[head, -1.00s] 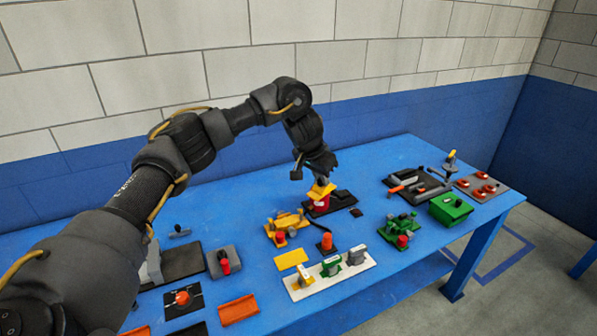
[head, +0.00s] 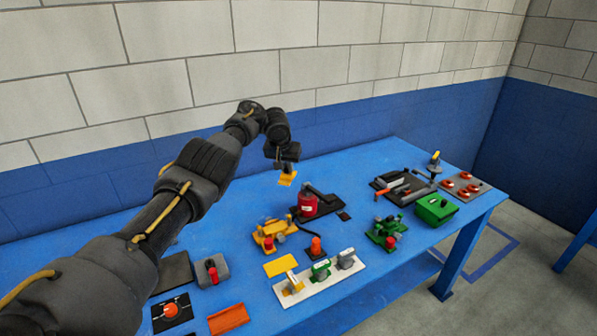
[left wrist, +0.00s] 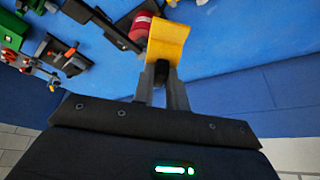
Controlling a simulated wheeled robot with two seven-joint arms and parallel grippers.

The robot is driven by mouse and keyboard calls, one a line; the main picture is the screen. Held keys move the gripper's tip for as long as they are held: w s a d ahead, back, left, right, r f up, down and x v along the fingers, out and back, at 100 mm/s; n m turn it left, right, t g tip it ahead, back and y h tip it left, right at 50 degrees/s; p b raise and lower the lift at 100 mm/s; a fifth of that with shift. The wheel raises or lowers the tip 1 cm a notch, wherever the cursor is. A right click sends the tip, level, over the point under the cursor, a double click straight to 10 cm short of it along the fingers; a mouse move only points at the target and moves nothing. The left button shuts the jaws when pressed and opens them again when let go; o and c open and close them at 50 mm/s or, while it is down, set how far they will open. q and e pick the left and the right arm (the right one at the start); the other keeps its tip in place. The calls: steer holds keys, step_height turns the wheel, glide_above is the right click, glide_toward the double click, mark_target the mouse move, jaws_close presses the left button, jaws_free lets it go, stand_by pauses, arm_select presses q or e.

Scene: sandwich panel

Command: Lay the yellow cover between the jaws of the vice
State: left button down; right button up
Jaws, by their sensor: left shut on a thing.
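The yellow cover (head: 287,180) is a small bent yellow piece held in my left gripper (head: 286,166), above the back of the blue table. In the left wrist view the cover (left wrist: 170,42) sits at the tips of the shut fingers (left wrist: 162,72). A dark plate (head: 175,273) lies at the left of the table, partly hidden by my left arm; the grey block seen on it earlier is now covered. I cannot make out the vice's jaws for certain. My right gripper is not in view.
A red cylinder (head: 307,205) stands on a black base below and right of the cover. Yellow (head: 268,236) and green (head: 385,232) devices, a white plate with knobs (head: 318,283) and a green box (head: 436,208) crowd the middle and right. The back left table is clear.

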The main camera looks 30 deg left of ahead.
arm_select(q)
steer(key=s+a+f+n+g+y, duration=0.1)
steer(key=a+n, duration=0.2)
steer(key=a, duration=0.5)
steer(key=s+a+f+n+y, duration=0.1)
steer(key=a+f+n, duration=0.1)
steer(key=a, duration=0.6)
steer(key=s+a+f+n+g+y, duration=0.1)
steer(key=s+a+n, duration=0.15)
steer(key=s, duration=0.45)
steer(key=s+a+f+n, duration=0.1)
steer(key=s+f+n, duration=0.15)
steer(key=s, duration=0.35)
steer(key=s+d+f+m+t+h, duration=0.1)
steer(key=s+d+f+m, duration=0.3)
steer(key=d, duration=0.7)
steer(key=s+d+f+m+t+h, duration=0.1)
steer(key=s+d+f+m, duration=0.35)
steer(key=d, duration=0.65)
steer(key=s+d+f+m+h, duration=0.15)
steer(key=s+d+m, duration=0.25)
steer(key=s+d, duration=1.35)
step_height(320, 180, down, 10)
steer(key=s+a+b, duration=0.1)
steer(key=b, duration=0.9)
steer(key=shift+s+r, duration=0.2)
steer(key=shift+s, duration=0.15)
steer(key=shift+s+n, duration=0.1)
steer(key=shift+n, duration=0.15)
